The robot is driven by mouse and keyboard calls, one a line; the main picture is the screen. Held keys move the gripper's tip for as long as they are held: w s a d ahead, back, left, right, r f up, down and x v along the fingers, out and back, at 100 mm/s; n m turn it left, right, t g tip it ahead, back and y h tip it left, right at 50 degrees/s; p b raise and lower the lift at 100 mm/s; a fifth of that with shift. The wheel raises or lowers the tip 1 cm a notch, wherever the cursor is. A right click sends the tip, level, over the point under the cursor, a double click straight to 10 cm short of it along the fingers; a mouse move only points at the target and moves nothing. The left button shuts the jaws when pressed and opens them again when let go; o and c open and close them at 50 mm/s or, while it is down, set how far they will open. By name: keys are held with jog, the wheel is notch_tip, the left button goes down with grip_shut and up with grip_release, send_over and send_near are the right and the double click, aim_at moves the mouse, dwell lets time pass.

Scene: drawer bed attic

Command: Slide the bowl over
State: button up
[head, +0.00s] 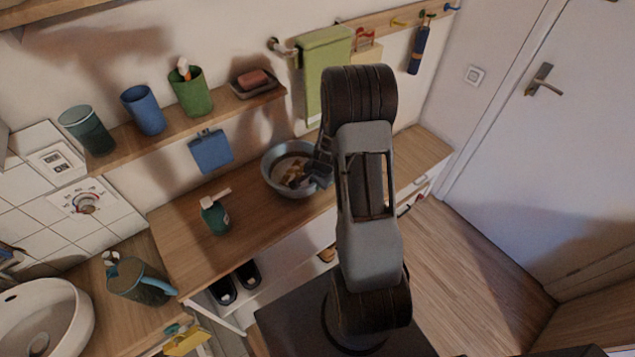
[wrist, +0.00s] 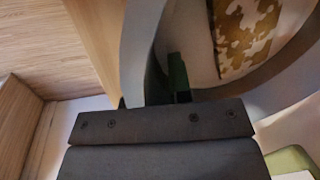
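The grey-blue bowl (head: 269,180) stands on the wooden counter, left of my arm in the head view. A tan and white patterned item (head: 297,176) lies in it; it also shows in the wrist view (wrist: 248,35). My gripper (head: 318,176) is at the bowl's right side, partly hidden behind my arm. In the wrist view the bowl's wall (wrist: 140,45) runs between my dark green fingers (wrist: 142,92), one inside the bowl and one mostly hidden outside. The fingers look close against the wall, shut on it.
A green soap bottle (head: 215,217) stands on the wooden counter (head: 176,240) left of the bowl. The counter right of the bowl looks clear. A shelf (head: 170,133) with cups and a soap dish is above. A green towel (head: 324,70) hangs behind.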

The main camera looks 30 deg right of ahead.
grip_shut()
jog(key=shift+s, duration=0.1)
jog(key=shift+s+d+f+b, duration=0.1)
jog(key=shift+s+d+b, duration=0.15)
jog(key=shift+s, duration=0.2)
jog(key=shift+s+d+b, duration=0.1)
jog(key=shift+s+b, duration=0.15)
jog(key=shift+s, duration=0.2)
jog(key=shift+s+d+b, duration=0.15)
jog(key=shift+s, duration=0.4)
jog(key=shift+s+d+b, duration=0.15)
jog(key=shift+s, duration=0.35)
jog(key=shift+o, duration=1.6)
grip_release()
jog(key=shift+d, duration=0.1)
jog(key=a+v, duration=0.1)
jog(key=v, duration=1.3)
jog(key=shift+d, duration=0.45)
